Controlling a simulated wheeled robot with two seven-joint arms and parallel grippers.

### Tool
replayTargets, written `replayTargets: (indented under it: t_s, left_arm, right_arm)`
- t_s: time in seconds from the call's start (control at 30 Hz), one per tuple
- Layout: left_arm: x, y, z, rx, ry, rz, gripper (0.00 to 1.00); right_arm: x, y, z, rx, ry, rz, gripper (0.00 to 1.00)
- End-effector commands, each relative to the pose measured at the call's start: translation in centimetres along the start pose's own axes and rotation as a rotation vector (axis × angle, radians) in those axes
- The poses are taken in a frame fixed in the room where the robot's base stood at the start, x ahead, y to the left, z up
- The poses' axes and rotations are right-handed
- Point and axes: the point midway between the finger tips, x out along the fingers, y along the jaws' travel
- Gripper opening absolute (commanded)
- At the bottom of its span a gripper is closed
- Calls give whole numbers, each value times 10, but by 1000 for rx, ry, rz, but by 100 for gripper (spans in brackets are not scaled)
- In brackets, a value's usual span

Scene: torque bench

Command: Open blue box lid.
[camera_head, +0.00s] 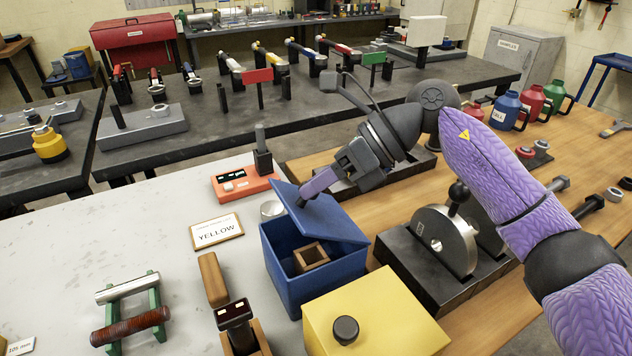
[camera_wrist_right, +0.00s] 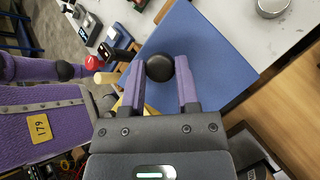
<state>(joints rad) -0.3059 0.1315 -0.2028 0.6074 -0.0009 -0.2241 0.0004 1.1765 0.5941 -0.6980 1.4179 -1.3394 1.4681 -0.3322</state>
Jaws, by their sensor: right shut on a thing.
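The blue box (camera_head: 308,288) stands on the bench in the middle of the head view. Its blue lid (camera_head: 335,222) is raised and tilted, so the box is open in front. A small brown wooden square frame (camera_head: 311,256) shows inside. My right gripper (camera_head: 304,200) is at the lid's upper left edge. In the right wrist view, my right gripper (camera_wrist_right: 160,70) is shut on the round black knob (camera_wrist_right: 160,68) of the blue lid (camera_wrist_right: 215,60). The knob is hidden by the fingers in the head view. My left gripper is not in view.
A yellow box (camera_head: 375,315) with a black knob stands in front of the blue box. A YELLOW sign (camera_head: 216,232) and an orange device (camera_head: 245,184) stand to the left. A dark metal fixture (camera_head: 440,258) is close on the right.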

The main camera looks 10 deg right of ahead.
Motion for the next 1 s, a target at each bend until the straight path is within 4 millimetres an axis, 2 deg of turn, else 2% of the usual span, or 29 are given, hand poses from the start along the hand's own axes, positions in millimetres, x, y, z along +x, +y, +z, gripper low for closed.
replayTargets:
  t_s: [0.27,0.3,0.43,0.77,1.0]
  left_arm:
    - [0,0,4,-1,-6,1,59]
    - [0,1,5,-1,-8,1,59]
    - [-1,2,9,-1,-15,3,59]
    - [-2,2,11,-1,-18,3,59]
    - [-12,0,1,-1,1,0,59]
  right_arm:
    - [0,0,0,1,1,-1,0]
    - [0,0,0,1,1,-1,46]
    - [0,0,0,1,2,-1,73]
    - [-5,0,0,1,1,-2,74]
    - [-64,0,2,1,0,-5,74]
